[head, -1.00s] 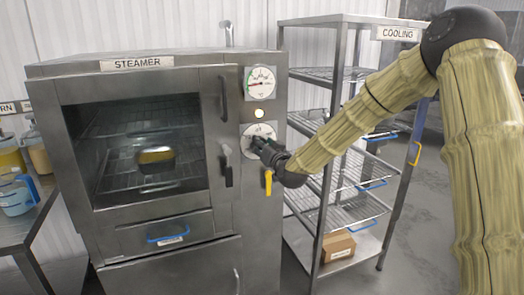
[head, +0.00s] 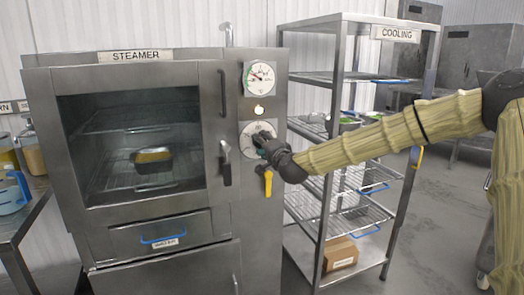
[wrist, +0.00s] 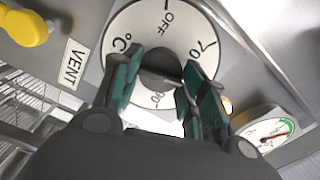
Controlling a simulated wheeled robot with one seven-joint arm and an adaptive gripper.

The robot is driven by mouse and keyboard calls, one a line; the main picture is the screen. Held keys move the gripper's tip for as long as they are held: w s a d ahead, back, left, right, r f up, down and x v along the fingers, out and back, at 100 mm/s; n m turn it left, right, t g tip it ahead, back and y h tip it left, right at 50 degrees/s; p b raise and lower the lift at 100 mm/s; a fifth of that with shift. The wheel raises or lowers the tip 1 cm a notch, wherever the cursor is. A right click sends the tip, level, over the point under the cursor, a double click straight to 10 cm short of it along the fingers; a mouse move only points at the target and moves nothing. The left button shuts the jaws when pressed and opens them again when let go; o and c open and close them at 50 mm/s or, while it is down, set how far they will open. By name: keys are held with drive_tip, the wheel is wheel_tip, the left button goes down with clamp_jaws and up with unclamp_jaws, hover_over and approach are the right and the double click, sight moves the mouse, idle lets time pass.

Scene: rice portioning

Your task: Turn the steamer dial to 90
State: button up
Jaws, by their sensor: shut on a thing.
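The steamer (head: 195,225) stands at the left with its glass door shut. Its dial (head: 247,130) is a round white plate on the right-hand panel, under a small lit lamp (head: 259,110) and a gauge (head: 259,78). In the wrist view the dial (wrist: 125,22) shows OFF, 70 and °C; another number near the fingers is partly hidden. My gripper (head: 264,139) is at the dial. In the wrist view its green-padded fingers (wrist: 160,85) are shut on the dark knob (wrist: 160,62), one on each side. The fingers hide much of the knob, so its exact setting cannot be read.
A yellow vent handle (head: 268,182) hangs just below the dial. The door handle (head: 225,165) is close on the left. A pan (head: 152,168) sits inside the steamer. The cooling rack (head: 325,205) stands at the right, behind my arm.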

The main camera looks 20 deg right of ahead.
drive_tip(key=m+b, duration=0.3)
drive_tip(key=shift+d+f+m, duration=0.25)
drive_tip(key=shift+m, duration=0.15)
drive_tip(key=m+b, duration=0.3)
drive_tip(key=shift+f+m, duration=0.1)
drive_tip(key=shift+m, duration=0.2)
drive_tip(key=m+b, duration=0.4)
drive_tip(key=shift+f, duration=0.1)
drive_tip(key=shift+a+m+b, duration=0.1)
drive_tip(key=shift+m+b, duration=1.2)
drive_tip(key=shift+m, duration=0.3)
